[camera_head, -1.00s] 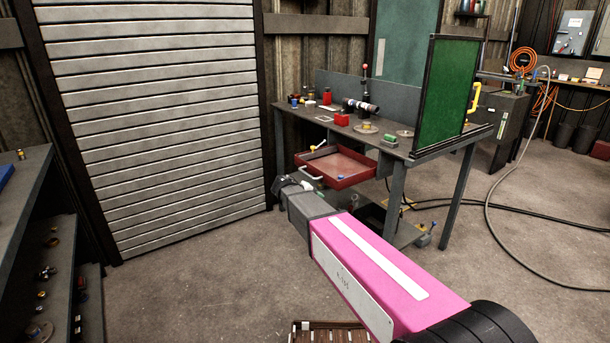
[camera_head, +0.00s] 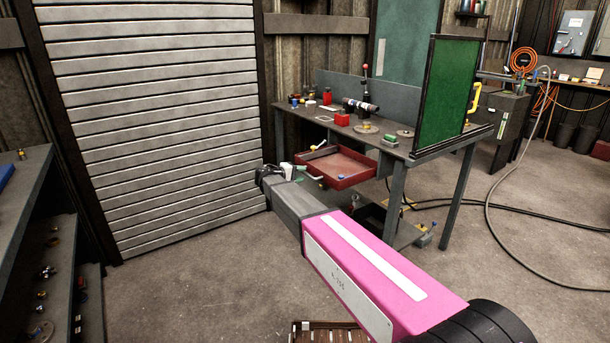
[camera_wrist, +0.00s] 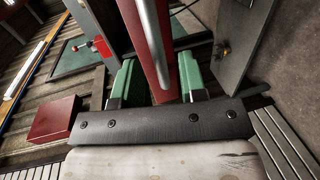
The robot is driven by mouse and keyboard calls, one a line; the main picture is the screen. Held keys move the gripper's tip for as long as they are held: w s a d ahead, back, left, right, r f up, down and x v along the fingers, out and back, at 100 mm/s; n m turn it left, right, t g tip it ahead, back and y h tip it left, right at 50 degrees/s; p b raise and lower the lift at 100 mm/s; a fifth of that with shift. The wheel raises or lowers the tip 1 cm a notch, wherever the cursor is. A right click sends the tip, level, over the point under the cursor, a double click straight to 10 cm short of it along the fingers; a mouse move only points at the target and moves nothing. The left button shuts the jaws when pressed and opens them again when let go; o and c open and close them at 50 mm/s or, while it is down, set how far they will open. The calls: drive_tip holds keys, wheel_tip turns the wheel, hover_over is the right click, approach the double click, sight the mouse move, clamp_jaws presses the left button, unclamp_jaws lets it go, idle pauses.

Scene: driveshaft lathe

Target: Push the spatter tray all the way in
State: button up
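The spatter tray (camera_head: 345,182) is a shallow red tray pulled out from under the left end of the workbench. A pale bar handle (camera_head: 311,177) is on its front side. My gripper (camera_head: 290,171) is just left of that handle at about tray height. In the wrist view, two green fingers of my gripper (camera_wrist: 156,80) stand wide apart. The tray's red wall (camera_wrist: 136,35) and the silver handle bar (camera_wrist: 154,45) show between or just beyond them. I cannot tell whether the fingers touch the tray.
The workbench (camera_head: 395,150) carries small parts and a green screen (camera_head: 444,95) at its right end. A slatted shutter (camera_head: 155,120) stands left behind my gripper. A dark shelf (camera_head: 40,230) is at the left.

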sight(343, 165)
drive_tip(key=shift+x, duration=1.4)
clamp_jaws()
drive_tip(key=r+x, duration=0.1)
drive_tip(key=x, duration=0.6)
drive_tip(key=r+x, duration=0.2)
drive_tip(key=x, duration=0.5)
drive_tip(key=r+x, duration=0.1)
drive_tip(key=x, duration=0.6)
drive_tip(key=shift+w+d+r, duration=0.2)
drive_tip(key=shift+w+d, duration=0.3)
drive_tip(key=shift+d, duration=0.2)
unclamp_jaws()
drive_tip(key=shift+w+d, duration=0.1)
drive_tip(key=v, duration=1.1)
